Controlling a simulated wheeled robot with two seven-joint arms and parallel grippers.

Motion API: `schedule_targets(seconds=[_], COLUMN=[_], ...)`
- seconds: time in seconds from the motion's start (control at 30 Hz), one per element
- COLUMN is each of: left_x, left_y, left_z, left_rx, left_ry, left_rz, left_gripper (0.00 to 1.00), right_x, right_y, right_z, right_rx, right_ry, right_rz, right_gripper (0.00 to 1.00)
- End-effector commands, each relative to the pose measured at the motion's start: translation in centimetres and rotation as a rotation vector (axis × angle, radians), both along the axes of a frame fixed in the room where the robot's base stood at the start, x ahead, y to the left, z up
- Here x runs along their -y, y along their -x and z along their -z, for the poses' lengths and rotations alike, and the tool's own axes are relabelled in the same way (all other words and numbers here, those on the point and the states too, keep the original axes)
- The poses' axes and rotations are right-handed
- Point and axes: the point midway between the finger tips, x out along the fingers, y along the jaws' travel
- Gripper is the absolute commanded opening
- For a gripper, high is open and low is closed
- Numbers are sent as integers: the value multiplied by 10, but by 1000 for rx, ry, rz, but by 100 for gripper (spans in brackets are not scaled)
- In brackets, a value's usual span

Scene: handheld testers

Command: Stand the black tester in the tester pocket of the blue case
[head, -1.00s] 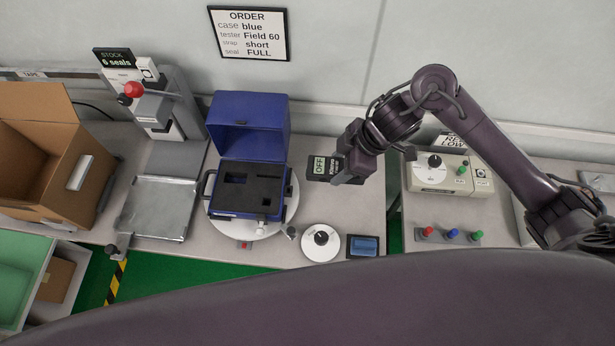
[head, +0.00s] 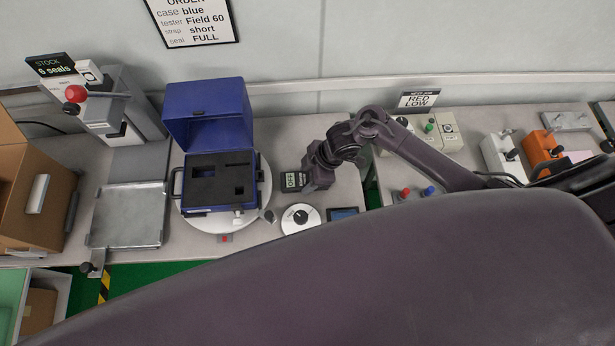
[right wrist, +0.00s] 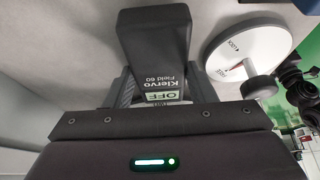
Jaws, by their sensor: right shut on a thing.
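The black tester (head: 291,182) is held in my right gripper (head: 304,178), to the right of the blue case in the head view. In the right wrist view the tester (right wrist: 155,45) sits between the two fingers (right wrist: 155,88), with "Klervo Field 60" and a display reading OFF. The blue case (head: 176,205) stands with its lid up on a white round turntable (head: 264,178). Its dark foam insert (head: 213,197) shows several cut-out pockets and a small pale block near the front edge. My left gripper does not show.
A white dial disc (head: 312,220) and a small blue-screened unit (head: 343,213) lie in front of the tester. A metal tray (head: 125,215) and a seal press with a red knob (head: 76,94) stand left of the case. A cardboard box (head: 40,205) is at far left.

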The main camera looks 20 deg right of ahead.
Motion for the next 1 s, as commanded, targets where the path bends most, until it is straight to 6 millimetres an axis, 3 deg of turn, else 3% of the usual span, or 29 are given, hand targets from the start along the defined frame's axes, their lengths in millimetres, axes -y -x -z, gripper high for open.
schedule_targets(seconds=[0.1, 0.5, 0.53, 0.6, 0.7, 1.0], left_x=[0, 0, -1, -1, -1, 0], left_y=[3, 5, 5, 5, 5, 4], left_z=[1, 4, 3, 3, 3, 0], left_rx=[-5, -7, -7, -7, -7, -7], left_ry=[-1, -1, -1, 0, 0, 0], left_rz=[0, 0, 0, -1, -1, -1], left_gripper=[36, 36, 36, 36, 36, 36], right_x=[0, 0, 0, 0, 0, 0], right_y=[0, 0, 0, 0, 0, 0], right_z=[11, 17, 16, 15, 15, 11], right_rx=[1, 2, 1, 1, 1, 1], right_ry=[0, 0, 0, 0, 1, 0], right_rz=[0, -1, 0, 0, 0, 0], right_gripper=[6, 6, 54, 63, 72, 72])
